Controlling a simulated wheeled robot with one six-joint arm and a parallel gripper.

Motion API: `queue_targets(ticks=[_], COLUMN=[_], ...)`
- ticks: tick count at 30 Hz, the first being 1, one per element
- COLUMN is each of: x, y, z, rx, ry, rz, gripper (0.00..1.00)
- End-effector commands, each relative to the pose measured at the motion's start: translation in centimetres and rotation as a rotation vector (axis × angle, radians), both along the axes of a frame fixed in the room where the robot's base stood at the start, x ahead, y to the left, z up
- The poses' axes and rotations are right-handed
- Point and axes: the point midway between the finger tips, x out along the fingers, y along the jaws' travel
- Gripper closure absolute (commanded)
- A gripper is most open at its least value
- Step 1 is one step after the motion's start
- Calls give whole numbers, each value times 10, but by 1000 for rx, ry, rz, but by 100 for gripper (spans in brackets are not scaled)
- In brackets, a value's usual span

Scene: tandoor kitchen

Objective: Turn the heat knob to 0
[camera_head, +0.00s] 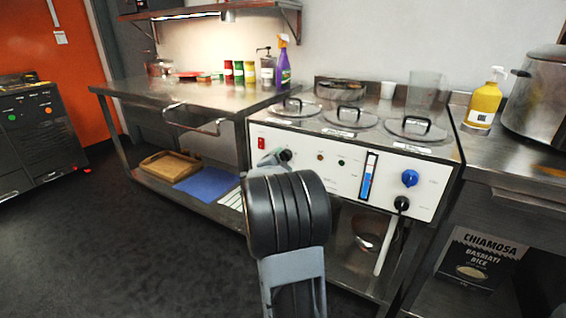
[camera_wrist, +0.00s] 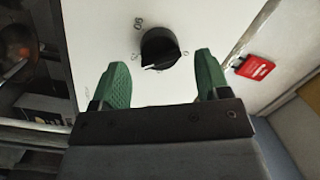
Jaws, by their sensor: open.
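The black heat knob (camera_wrist: 160,48) sits on the white control panel, with small printed numbers around it. In the wrist view it appears ahead of the gap between the fingertips. A pale pointer mark shows near its lower edge; its exact setting is hard to read. My gripper (camera_wrist: 157,82) is open, with one green finger on each side below the knob, and no contact is visible. In the head view the knob (camera_head: 286,155) shows at the panel's left part, just above my dark wrist, which hides most of the gripper.
A red switch (camera_wrist: 254,67) is right of the knob in the wrist view. In the head view a blue knob (camera_head: 410,178) and a blue level gauge (camera_head: 368,178) are on the panel's right. Lidded wells (camera_head: 344,115) are on top. A steel table (camera_head: 180,92) stands left.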

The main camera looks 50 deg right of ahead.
Motion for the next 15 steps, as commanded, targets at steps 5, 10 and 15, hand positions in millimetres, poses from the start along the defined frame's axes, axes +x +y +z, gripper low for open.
queue_targets(ticks=[5, 10, 15], x=[5, 7, 7], y=[-13, -17, -17], z=[0, 0, 0], rx=[0, 0, 0], ry=[1, 1, 1], rz=[0, 1, 1], gripper=[31, 31, 31])
